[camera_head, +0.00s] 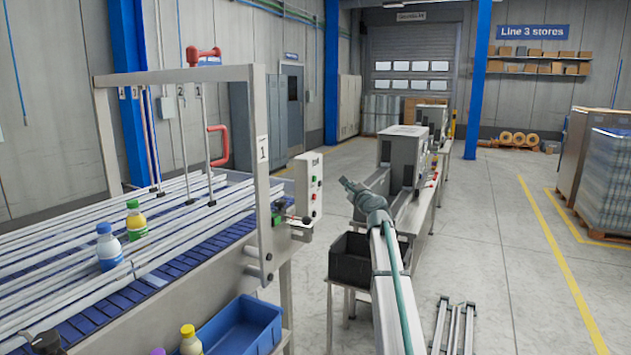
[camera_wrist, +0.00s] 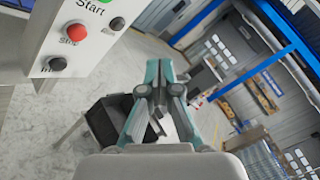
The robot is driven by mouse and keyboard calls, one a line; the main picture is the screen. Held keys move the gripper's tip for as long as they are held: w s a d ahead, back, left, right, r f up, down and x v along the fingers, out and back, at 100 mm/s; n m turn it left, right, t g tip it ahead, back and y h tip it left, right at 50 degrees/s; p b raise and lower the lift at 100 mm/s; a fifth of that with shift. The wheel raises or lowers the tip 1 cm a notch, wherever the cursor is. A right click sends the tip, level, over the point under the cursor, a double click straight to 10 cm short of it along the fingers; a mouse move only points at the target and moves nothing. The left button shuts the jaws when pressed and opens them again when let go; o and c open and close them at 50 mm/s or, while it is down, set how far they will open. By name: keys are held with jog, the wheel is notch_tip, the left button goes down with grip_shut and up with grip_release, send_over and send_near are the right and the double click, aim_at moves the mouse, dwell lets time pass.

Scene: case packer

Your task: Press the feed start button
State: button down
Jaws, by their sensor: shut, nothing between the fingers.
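The control box (camera_head: 308,187) is a pale panel on the conveyor frame's right post, with small buttons on its face. In the wrist view the panel (camera_wrist: 60,20) fills the upper left. A green button (camera_wrist: 104,2) by the word "Start" is mostly cut off by the top edge. Below it are a red button (camera_wrist: 76,32) marked "Stop" and dark buttons (camera_wrist: 57,64). My gripper (camera_head: 346,183) is to the right of the box in the head view, apart from it. In the wrist view its fingers (camera_wrist: 163,72) are together and empty, right of the panel.
A dark crate (camera_head: 352,260) stands on a low stand below my arm. A grey machine (camera_head: 403,150) on a bench is behind the gripper. Bottles (camera_head: 108,247) stand on the conveyor (camera_head: 70,325) at left. A blue bin (camera_head: 235,325) is in front.

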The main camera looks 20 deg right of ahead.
aim_at(314, 179)
jog(key=shift+a, duration=0.1)
jog(key=w+a+p, duration=0.2)
jog(key=w+a, duration=0.4)
jog(key=shift+w, duration=0.2)
jog(key=shift+w, duration=0.15)
dwell(1.6)
jog(key=shift+w+a, duration=0.2)
jog(key=shift+a, duration=0.05)
